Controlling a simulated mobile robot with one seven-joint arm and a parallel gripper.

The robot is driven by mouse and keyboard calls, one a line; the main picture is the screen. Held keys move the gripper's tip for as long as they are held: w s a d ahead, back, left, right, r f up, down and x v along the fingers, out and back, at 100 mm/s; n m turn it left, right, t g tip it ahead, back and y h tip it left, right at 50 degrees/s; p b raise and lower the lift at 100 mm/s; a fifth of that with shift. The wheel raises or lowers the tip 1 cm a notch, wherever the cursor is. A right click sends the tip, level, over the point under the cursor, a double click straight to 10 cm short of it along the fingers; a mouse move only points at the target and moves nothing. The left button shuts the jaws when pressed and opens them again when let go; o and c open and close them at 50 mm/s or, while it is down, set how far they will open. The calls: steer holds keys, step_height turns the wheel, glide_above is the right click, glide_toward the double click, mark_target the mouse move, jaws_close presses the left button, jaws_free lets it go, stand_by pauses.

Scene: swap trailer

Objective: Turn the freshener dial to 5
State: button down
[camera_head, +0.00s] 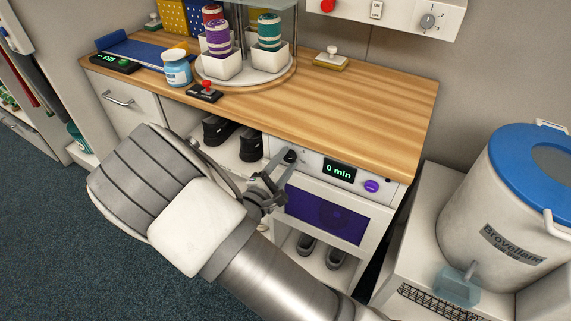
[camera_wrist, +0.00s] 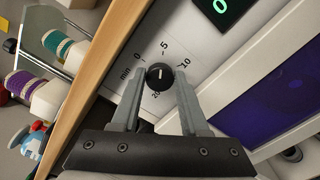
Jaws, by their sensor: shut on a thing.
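The freshener dial is a small black round knob (camera_wrist: 159,76) with a white pointer line, on a pale panel. Printed marks 0, 5, 10 and 20 and the word min ring it in the wrist view. The pointer line appears to lie close to the picture's vertical; which mark it meets is hard to tell. My gripper (camera_wrist: 161,88) is shut on the dial, one finger on each side. In the head view the dial (camera_head: 290,156) sits at the panel's left, with my gripper (camera_head: 279,171) at it. The green display (camera_head: 339,171) reads 0 min.
A purple button (camera_head: 371,186) is right of the display. A wooden counter (camera_head: 360,100) overhangs the panel. Shoes stand on shelves beside and below the freshener. A white drum with a blue lid (camera_head: 520,190) stands at the right. Open floor lies at the left.

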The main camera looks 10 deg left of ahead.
steer(key=shift+m, duration=0.3)
stand_by(0.4)
steer(key=shift+c, duration=2.1)
jaws_free()
steer(key=shift+s, duration=0.1)
steer(key=p+v, duration=0.2)
steer(key=v, duration=1.5)
